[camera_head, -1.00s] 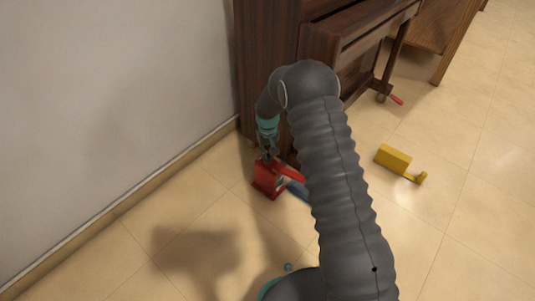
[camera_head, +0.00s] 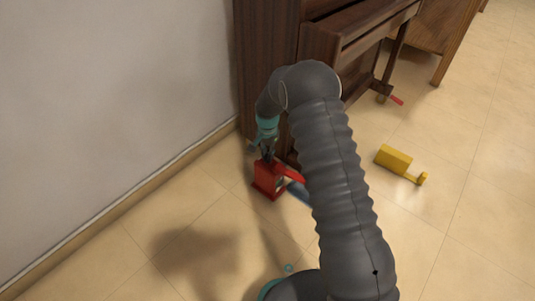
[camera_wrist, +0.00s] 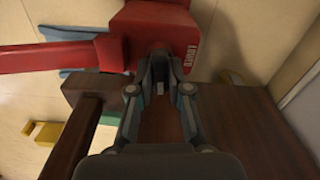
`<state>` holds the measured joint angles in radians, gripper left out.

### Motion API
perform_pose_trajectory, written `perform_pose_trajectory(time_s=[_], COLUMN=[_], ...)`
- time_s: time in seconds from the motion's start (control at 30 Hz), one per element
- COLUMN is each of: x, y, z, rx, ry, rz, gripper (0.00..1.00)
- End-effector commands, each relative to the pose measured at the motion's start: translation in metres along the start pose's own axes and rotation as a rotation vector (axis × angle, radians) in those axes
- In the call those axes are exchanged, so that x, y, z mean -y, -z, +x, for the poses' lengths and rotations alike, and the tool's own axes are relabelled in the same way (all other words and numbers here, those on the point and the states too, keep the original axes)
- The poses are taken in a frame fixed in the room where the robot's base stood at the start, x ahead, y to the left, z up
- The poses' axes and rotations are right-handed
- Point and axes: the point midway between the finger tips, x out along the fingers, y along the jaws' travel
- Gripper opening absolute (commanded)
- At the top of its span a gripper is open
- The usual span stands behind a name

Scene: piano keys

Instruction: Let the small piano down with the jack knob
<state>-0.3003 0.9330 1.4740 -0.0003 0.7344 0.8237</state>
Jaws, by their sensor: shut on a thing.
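The small brown piano (camera_head: 270,70) stands against the wall; it also shows in the wrist view (camera_wrist: 240,125). A red jack (camera_head: 268,181) is on the floor at its near left end. In the wrist view the jack's red body (camera_wrist: 165,25) bears the word "LOWER", and a red bar extends left. My gripper (camera_head: 267,158) reaches down to the jack. In the wrist view my gripper (camera_wrist: 163,68) is shut on the jack knob beside that label. The fingertips mostly hide the knob. Whether the piano is raised cannot be told.
A yellow block-like tool (camera_head: 395,159) lies on the tiled floor to the right. A wooden piece of furniture (camera_head: 440,30) stands behind. The wall and its baseboard (camera_head: 130,205) are close on the left. The floor at front right is clear.

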Motion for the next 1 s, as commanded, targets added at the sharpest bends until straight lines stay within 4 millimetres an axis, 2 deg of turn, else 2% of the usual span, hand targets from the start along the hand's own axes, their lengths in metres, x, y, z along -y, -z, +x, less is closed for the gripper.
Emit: perform_pose_trajectory(time_s=[0.3,0.87,0.9,0.97,1.0], x=[0.0001,0.0003,0.0003,0.0003,0.0003], y=[-0.0012,-0.0014,-0.0014,-0.0012,-0.0011], z=[0.0005,0.0005,0.0005,0.0004,0.0004], rx=[0.002,0.002,0.002,0.002,0.002], ry=[-0.001,-0.001,-0.001,-0.001,-0.001], rz=[0.128,0.156,0.156,0.156,0.155], gripper=[0.0,0.0,0.25,0.4,0.43])
